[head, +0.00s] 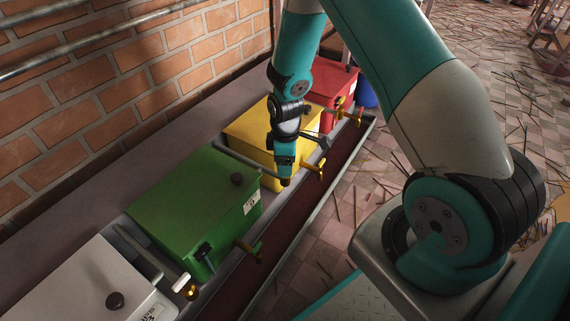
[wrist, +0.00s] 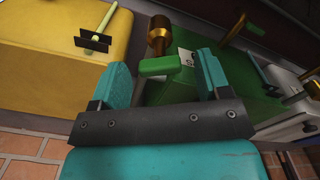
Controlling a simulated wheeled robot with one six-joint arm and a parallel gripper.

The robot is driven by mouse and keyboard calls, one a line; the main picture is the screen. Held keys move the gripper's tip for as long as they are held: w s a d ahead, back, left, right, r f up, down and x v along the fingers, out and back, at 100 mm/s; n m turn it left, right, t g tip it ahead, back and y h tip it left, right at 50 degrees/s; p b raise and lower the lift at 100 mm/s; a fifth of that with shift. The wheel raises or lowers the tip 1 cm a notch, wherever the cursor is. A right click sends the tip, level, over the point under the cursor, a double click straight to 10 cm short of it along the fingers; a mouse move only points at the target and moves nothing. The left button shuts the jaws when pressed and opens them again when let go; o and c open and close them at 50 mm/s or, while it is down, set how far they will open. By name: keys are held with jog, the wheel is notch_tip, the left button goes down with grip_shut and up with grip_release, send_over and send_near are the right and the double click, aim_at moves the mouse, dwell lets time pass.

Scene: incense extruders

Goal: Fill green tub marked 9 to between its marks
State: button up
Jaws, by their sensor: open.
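The green tub (head: 185,205) stands in the row along the brick wall, with a dark round knob on top. A white label (head: 251,203) on its front has a mark too small to read surely. A brass tap with a green lever (head: 247,249) juts from its front, beside a black fitting (head: 203,253). My gripper (head: 285,181) is above the trough near the yellow tub's front corner. In the wrist view my gripper (wrist: 162,68) is open, and the green lever (wrist: 160,65) shows between its fingers, below a brass part (wrist: 158,36). Contact cannot be told. The fill level is hidden.
A yellow tub (head: 262,140) and a red tub (head: 330,88) stand beyond the green one, a white tub (head: 75,280) nearer. Brass taps stick out over a dark trough (head: 300,218) along the fronts. Sticks litter the tiled floor (head: 480,120).

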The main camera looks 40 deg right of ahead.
jog(key=shift+f, duration=0.1)
jog(key=c, duration=0.9)
jog(key=shift+p, duration=0.4)
jog(key=shift+r+m+p, duration=0.2)
jog(key=shift+m+p, duration=0.75)
jog(key=shift+m, duration=0.05)
jog(key=shift+f+m+p, duration=0.1)
jog(key=shift+m+p, duration=1.4)
jog(key=shift+m, duration=0.4)
jog(key=shift+f, duration=0.1)
jog(key=o, duration=0.9)
